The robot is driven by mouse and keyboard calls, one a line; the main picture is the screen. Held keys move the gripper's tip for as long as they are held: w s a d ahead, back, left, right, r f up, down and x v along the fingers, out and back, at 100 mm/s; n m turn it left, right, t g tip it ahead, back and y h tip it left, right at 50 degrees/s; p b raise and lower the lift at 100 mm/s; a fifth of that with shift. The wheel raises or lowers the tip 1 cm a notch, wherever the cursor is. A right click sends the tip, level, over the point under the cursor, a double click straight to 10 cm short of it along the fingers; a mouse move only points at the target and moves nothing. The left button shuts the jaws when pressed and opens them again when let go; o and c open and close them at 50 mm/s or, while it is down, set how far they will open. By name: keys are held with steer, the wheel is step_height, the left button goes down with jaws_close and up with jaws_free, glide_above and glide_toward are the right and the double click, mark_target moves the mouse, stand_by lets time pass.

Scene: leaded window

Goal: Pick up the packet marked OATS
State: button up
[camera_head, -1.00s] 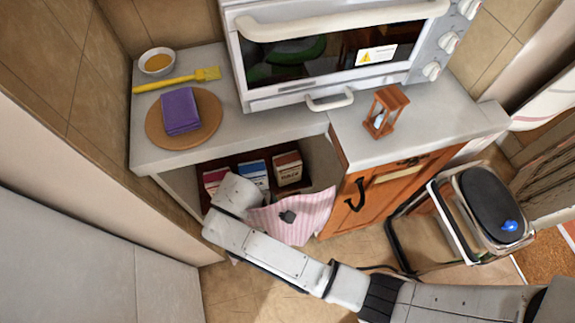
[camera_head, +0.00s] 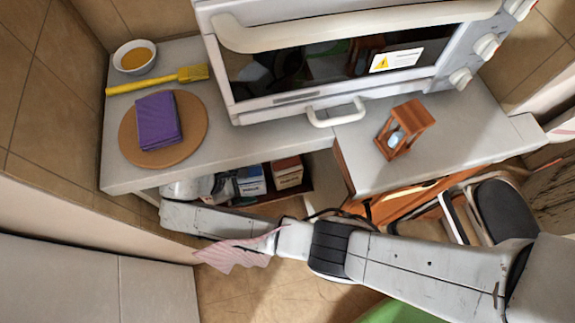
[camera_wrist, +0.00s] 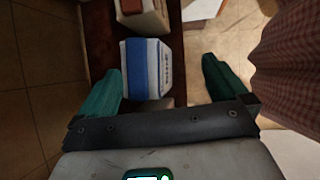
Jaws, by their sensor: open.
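Packets stand on the dark shelf under the counter. A blue-and-white packet (camera_head: 251,181) also shows in the wrist view (camera_wrist: 147,68). A brown-topped packet (camera_head: 287,173) stands to its right; a brown-topped one shows at the top of the wrist view (camera_wrist: 142,12). The lettering is too small to read, so I cannot tell which is OATS. My gripper (camera_wrist: 163,82) is open, its teal fingers apart on either side of the blue-and-white packet's near part, with nothing clearly held. In the head view my arm's end reaches in at the shelf's left and partly hides that side.
A pink striped cloth (camera_head: 236,254) hangs by my arm and shows at the right of the wrist view (camera_wrist: 290,55). On the counter (camera_head: 200,140) above are a purple packet (camera_head: 158,121) on a round board, a yellow brush (camera_head: 160,80), a bowl (camera_head: 134,57), an hourglass (camera_head: 404,128) and an oven (camera_head: 340,60).

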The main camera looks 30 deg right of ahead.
steer(key=p, duration=0.2)
glide_toward(286, 164)
steer(key=x, duration=0.5)
steer(key=shift+f, duration=0.3)
steer(key=b+x, duration=0.1)
steer(key=x, duration=0.4)
steer(key=shift+d, duration=0.2)
jaws_close()
